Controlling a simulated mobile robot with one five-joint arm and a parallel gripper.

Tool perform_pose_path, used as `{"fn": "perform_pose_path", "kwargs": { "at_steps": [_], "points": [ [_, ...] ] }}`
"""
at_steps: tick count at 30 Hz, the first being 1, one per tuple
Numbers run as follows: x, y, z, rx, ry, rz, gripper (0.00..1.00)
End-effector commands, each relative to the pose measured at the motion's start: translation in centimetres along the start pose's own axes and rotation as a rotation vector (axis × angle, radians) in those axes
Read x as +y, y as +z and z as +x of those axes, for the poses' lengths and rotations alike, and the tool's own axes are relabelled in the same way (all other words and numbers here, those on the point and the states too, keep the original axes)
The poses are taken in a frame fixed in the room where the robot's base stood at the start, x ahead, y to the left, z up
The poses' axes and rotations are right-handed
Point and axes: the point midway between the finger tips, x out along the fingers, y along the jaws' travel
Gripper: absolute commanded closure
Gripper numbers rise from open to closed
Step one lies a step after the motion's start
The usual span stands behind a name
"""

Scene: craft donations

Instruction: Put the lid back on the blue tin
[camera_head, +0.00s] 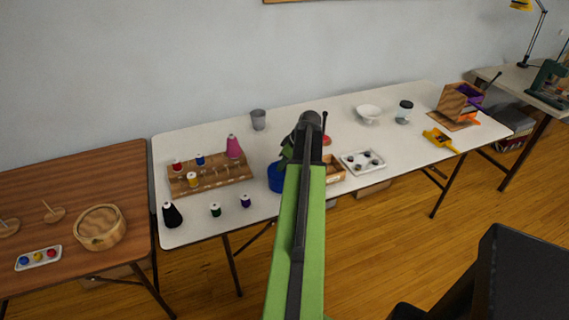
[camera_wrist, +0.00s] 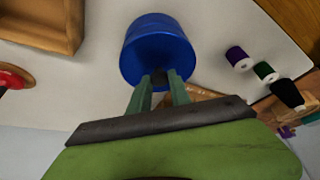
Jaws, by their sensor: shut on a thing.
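The blue tin (camera_head: 276,178) stands on the white table, partly hidden behind my arm. In the wrist view the blue tin (camera_wrist: 150,27) is just beyond my fingertips, with a round blue top face towards the camera. My gripper (camera_wrist: 161,82) is shut on a small dark knob (camera_wrist: 160,77), which appears to belong to the blue lid (camera_wrist: 165,57). The lid lines up with the tin's top; I cannot tell whether it rests fully on the rim. In the head view my arm hides most of the gripper.
Left of the tin are a wooden spool rack (camera_head: 212,178) and loose spools (camera_head: 245,201). On the right are a wooden tray (camera_head: 334,173) and a white tray (camera_head: 350,165). A grey cup (camera_head: 258,120) stands behind. The table's front edge is close to the tin.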

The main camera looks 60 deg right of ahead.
Motion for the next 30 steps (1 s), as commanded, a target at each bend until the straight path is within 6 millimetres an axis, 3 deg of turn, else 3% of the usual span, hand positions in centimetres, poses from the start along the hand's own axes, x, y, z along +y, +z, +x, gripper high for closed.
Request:
{"fn": "perform_pose_path", "kwargs": {
  "at_steps": [14,15,18,20,26,30],
  "points": [
    [0.02,0.05,0.03,0.0,0.0,0.001,1.0],
    [0.02,0.05,0.03,0.0,0.0,0.001,0.71],
    [0.03,0.05,0.03,0.0,0.0,0.001,0.58],
    [0.03,0.06,0.02,0.0,0.0,0.001,0.51],
    [0.03,0.06,0.02,0.0,0.0,0.001,0.51],
    [0.03,0.06,0.02,0.0,0.0,0.001,0.35]
  ]
}}
